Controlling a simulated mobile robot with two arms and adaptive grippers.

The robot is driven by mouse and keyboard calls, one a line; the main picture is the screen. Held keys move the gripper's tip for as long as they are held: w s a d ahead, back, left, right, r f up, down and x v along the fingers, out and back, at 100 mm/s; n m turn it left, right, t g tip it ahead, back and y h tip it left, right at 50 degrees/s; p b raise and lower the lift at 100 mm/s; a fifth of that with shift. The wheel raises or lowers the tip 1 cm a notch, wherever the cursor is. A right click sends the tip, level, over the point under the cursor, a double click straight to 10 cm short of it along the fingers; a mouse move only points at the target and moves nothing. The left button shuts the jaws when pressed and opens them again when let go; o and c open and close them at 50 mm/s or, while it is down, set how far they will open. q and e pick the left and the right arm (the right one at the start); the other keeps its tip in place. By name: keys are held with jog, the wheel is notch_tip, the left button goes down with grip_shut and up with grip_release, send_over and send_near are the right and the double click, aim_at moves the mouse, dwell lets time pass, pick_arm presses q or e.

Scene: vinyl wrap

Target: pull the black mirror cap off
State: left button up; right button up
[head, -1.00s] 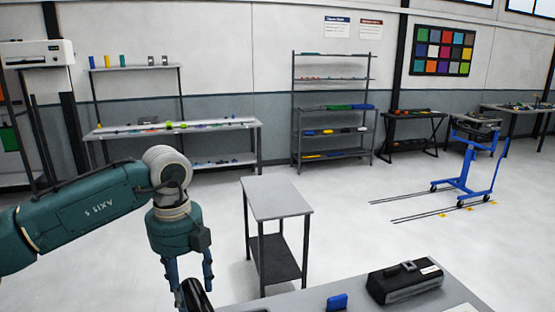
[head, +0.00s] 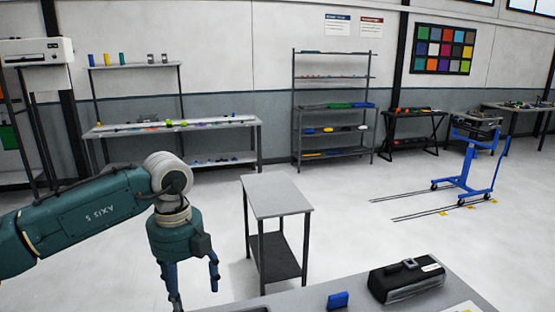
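My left gripper (head: 195,289) hangs downward at the lower left of the head view, over the floor and left of the near table. Its two fingers are spread apart with nothing visible between them. The lower tip of its left finger reaches near the bottom edge of the picture. No black mirror cap can be made out in the picture. My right gripper is out of view.
The near table (head: 395,309) fills the bottom edge, with a black case (head: 405,281) and a small blue block (head: 338,300) on it. A grey side table (head: 277,196) stands beyond. Shelves and benches line the far wall, and open floor lies between.

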pick_arm(q)
notch_tip(320, 180, up, 12)
jog(key=shift+f, duration=0.15)
jog(key=shift+f, duration=0.1)
dwell(0.3)
